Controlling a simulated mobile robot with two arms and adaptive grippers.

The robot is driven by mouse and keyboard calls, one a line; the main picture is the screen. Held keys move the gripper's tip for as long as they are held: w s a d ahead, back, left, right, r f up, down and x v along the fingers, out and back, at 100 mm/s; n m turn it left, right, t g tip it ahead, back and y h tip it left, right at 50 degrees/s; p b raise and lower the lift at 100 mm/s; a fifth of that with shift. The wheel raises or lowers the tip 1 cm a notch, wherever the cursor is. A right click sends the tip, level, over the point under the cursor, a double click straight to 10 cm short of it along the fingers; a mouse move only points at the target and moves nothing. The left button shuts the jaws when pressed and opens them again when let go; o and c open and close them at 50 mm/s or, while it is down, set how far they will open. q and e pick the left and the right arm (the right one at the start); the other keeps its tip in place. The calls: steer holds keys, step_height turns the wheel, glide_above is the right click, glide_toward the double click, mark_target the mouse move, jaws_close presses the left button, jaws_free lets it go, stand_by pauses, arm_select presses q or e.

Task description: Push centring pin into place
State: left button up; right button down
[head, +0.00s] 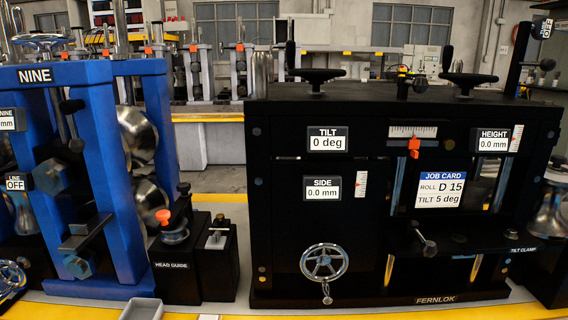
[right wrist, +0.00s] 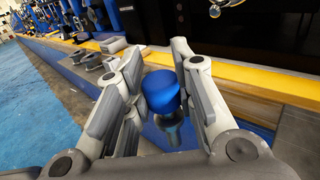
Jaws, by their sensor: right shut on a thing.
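My right gripper (right wrist: 158,62) is shut on a blue-headed pin (right wrist: 160,90) in the right wrist view. The pin has a rounded blue cap and a shiny metal stem below it, between the two grey fingers. The stem's lower end is hard to make out, and I cannot tell whether it sits in a hole. The black FERNLOK machine (head: 283,200) fills the right of the head view. Its displays read tilt 0 deg, side 0.0 mm and height 0.0 mm. Neither gripper shows in the head view.
A blue stand marked NINE (head: 95,125) with steel rollers stands at left, beside a black HEAD GUIDE block (head: 175,255). A job card (head: 440,188) reads roll D 15, tilt 5 deg. A handwheel (head: 324,262) sits low on the machine. A grey tray (head: 143,308) lies at the front edge.

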steer(key=s+d+f+m+t+h, duration=0.3)
steer(key=d+f+m+t+h, duration=0.15)
steer(key=d+h, duration=0.2)
arm_select(q)
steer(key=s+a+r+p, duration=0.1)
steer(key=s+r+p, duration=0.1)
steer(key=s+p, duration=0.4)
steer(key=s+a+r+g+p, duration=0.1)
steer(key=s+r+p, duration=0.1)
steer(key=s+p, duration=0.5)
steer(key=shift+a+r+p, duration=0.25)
steer(key=shift+p, duration=0.45)
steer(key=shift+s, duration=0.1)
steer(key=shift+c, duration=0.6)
arm_select(e)
step_height(320, 180, up, 16)
steer(key=w+m+h, duration=0.1)
steer(key=m+h, duration=0.3)
steer(key=h, duration=0.1)
steer(key=shift+w+d, duration=0.15)
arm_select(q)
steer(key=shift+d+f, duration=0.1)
arm_select(e)
steer(key=shift+r+h, duration=0.15)
steer(key=shift+h, duration=0.1)
